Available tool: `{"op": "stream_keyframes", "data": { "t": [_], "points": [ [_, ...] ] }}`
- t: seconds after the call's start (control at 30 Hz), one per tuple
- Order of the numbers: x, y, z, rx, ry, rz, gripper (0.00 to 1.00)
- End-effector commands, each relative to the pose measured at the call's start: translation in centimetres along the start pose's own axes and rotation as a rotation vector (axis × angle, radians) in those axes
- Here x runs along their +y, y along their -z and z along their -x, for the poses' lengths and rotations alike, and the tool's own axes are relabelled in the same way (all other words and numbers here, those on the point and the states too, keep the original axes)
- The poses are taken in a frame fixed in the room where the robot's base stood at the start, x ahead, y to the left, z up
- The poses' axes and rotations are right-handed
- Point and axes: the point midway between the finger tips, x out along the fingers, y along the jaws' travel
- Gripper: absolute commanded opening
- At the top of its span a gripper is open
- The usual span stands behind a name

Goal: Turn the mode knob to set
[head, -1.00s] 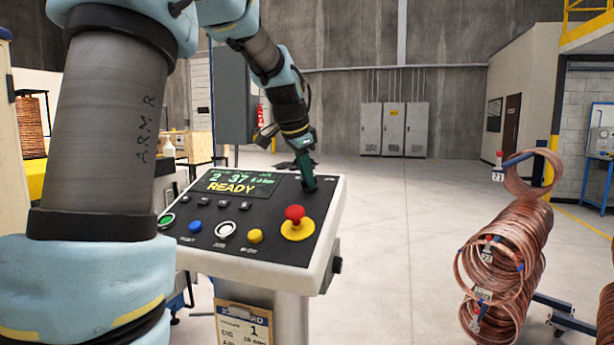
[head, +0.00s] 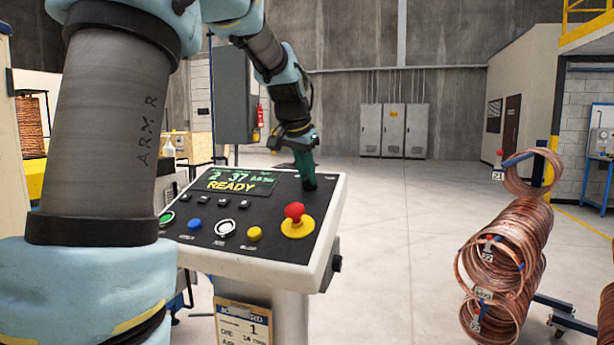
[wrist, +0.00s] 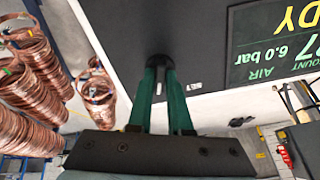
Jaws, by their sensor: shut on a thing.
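The control panel (head: 268,245) stands in front of me with its display (head: 240,181) reading READY in yellow. My gripper (head: 306,180) reaches down to the panel's far right corner. In the wrist view my gripper (wrist: 162,72) has its green fingers closed around the black mode knob (wrist: 159,61), which stands on the dark panel face. The fingers cover most of the knob, and its pointer and the mode labels cannot be read.
A red emergency button on a yellow base (head: 297,221) sits just in front of my gripper. Blue (head: 194,225), white (head: 225,229) and yellow (head: 255,234) buttons line the near edge. Copper coils (head: 497,250) hang on a stand at the right. The floor between is clear.

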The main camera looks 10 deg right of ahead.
Motion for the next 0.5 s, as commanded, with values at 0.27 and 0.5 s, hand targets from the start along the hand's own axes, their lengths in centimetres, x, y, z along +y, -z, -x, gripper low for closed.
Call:
{"op": "stream_keyframes", "data": {
  "t": [0.27, 0.5],
  "points": [
    [0.12, 0.05, -0.01, 0.001, 0.023, 0.260, 0.00],
    [0.17, 0.09, 0.00, 0.001, 0.042, 0.487, 0.00]
  ]
}}
